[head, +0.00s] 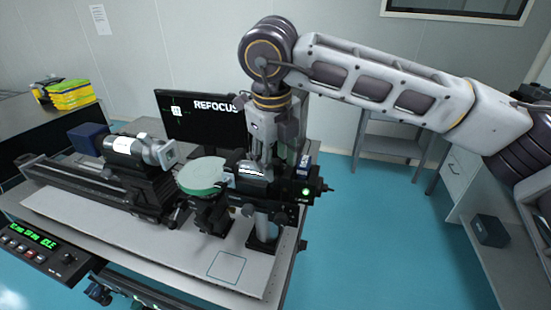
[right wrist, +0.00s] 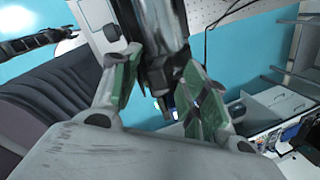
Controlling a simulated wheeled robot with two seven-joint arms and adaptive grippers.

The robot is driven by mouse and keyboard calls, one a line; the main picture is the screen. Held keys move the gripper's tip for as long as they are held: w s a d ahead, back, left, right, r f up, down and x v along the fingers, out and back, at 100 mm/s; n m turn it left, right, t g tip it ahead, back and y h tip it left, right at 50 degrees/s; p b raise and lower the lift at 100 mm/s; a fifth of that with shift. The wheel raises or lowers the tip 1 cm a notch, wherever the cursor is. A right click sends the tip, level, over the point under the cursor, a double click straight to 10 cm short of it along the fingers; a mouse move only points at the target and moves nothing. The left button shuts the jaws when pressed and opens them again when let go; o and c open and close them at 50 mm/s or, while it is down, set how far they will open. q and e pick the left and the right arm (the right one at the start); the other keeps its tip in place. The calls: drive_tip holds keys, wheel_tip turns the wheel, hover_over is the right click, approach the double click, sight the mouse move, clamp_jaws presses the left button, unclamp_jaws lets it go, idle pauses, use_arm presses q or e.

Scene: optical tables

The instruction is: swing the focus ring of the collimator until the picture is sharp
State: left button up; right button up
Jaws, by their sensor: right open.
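My right gripper (head: 262,155) points down over the optical assembly at the right end of the bench. In the right wrist view its green-padded fingers (right wrist: 162,92) are open, one on each side of a dark and silver cylinder (right wrist: 158,35). I cannot tell whether they touch it. The silver lens barrel under the gripper (head: 252,172) is partly hidden, and its focus ring cannot be made out. The monitor (head: 215,130) behind reads REFOCUS, beside a small white picture too small to judge for sharpness. My left gripper is out of view.
A white and silver tube (head: 128,147) sits on the black rail at left. A pale green disc (head: 202,173) stands between it and the gripper. A control box (head: 45,248) with green display is at front left. The bench's front right is mostly bare.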

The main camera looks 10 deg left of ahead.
drive_tip(key=v, duration=1.2)
idle(0.3)
drive_tip(key=shift+a, duration=0.1)
